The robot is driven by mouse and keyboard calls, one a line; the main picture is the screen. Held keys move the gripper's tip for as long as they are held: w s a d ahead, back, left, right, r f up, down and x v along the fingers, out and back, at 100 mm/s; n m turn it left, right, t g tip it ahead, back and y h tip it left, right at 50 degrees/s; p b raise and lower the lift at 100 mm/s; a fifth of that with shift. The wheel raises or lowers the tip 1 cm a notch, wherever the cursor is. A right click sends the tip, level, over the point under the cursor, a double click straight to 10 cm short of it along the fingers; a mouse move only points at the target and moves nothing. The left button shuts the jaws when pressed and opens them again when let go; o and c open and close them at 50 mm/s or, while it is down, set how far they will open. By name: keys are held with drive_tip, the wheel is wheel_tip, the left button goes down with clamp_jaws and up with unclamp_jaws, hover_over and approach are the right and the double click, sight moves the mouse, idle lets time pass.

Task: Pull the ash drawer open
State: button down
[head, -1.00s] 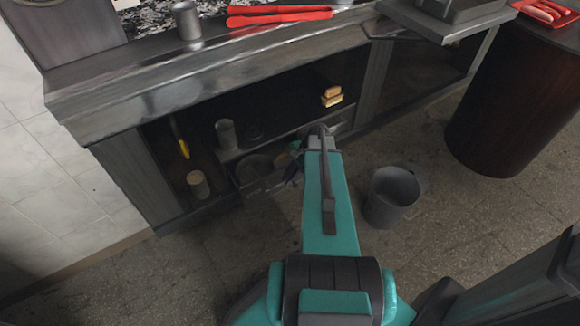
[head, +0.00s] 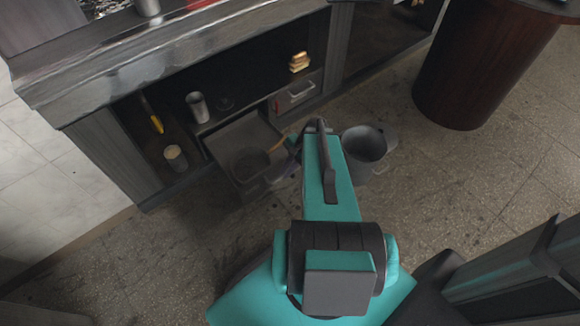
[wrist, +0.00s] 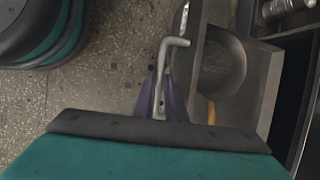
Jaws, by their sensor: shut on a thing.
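The ash drawer (head: 231,133) stands pulled out from the lower left of the grill's base, with a dark round pan or recess in it. In the wrist view the drawer (wrist: 259,70) is to the right, with the round shape inside. My gripper (head: 287,158) is at the drawer's front, partly hidden by my arm in the head view. In the wrist view my gripper (wrist: 163,98) has its purple fingers shut on the bent metal handle (wrist: 171,45) at the drawer's front edge.
A grey bucket (head: 364,146) stands on the floor just right of my arm. A second, shut drawer with a handle (head: 297,95) is right of the open one. Cups (head: 197,106) and a yellow-handled tool (head: 152,118) are in the base. The floor in front is mostly clear.

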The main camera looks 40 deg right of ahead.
drive_tip(key=c, duration=1.8)
unclamp_jaws()
drive_tip(key=shift+r, duration=0.1)
drive_tip(key=p+v, duration=0.2)
drive_tip(key=v, duration=1.1)
drive_tip(key=shift+d+r, duration=0.2)
drive_tip(key=shift+r, duration=0.05)
drive_tip(key=shift+s, duration=0.15)
drive_tip(key=shift+a+p, duration=0.1)
drive_tip(key=shift+p, duration=0.2)
